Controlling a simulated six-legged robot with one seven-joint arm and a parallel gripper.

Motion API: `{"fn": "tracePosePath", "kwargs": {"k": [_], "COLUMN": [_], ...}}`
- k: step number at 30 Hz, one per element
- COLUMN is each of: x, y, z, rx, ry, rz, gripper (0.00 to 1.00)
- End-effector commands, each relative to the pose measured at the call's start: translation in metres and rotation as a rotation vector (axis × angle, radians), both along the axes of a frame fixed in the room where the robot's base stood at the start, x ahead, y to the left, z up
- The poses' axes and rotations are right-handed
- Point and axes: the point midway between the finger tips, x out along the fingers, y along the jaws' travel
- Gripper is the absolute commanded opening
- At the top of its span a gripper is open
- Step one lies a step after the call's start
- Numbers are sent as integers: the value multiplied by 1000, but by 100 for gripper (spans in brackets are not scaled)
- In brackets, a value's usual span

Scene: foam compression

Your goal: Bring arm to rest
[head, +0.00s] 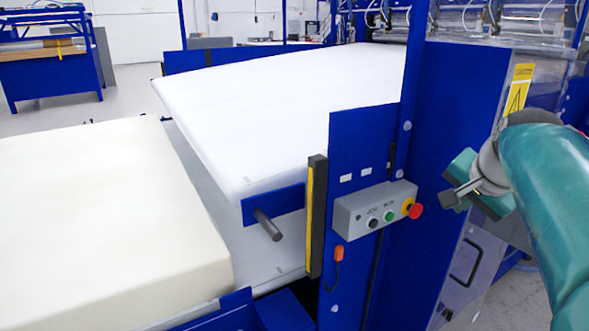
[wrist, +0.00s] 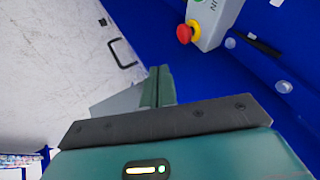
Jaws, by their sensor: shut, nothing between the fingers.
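My gripper (head: 451,199) is at the right of the head view, at the end of my teal arm. It is in front of the blue machine frame, to the right of the grey control box (head: 352,211). In the wrist view my gripper (wrist: 160,72) has its two fingers together with nothing between them. The red button (head: 415,211) on the box's right end is near the fingertips but apart from them. The red button also shows in the wrist view (wrist: 184,34), above and right of the fingers.
A cream foam block (head: 90,215) lies at the left. A white sloping panel (head: 290,95) rises behind it. A yellow and black vertical strip (head: 316,215) stands left of the control box.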

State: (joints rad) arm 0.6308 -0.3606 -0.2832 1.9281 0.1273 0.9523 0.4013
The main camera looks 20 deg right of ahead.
Motion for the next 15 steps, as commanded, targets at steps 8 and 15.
{"fn": "tracePosePath", "kwargs": {"k": [8,15], "x": [10,46], "y": [19,148], "z": [-6,-51], "rx": [-8,-98], "ry": [14,109], "rz": [64,490], "gripper": [0,0]}}
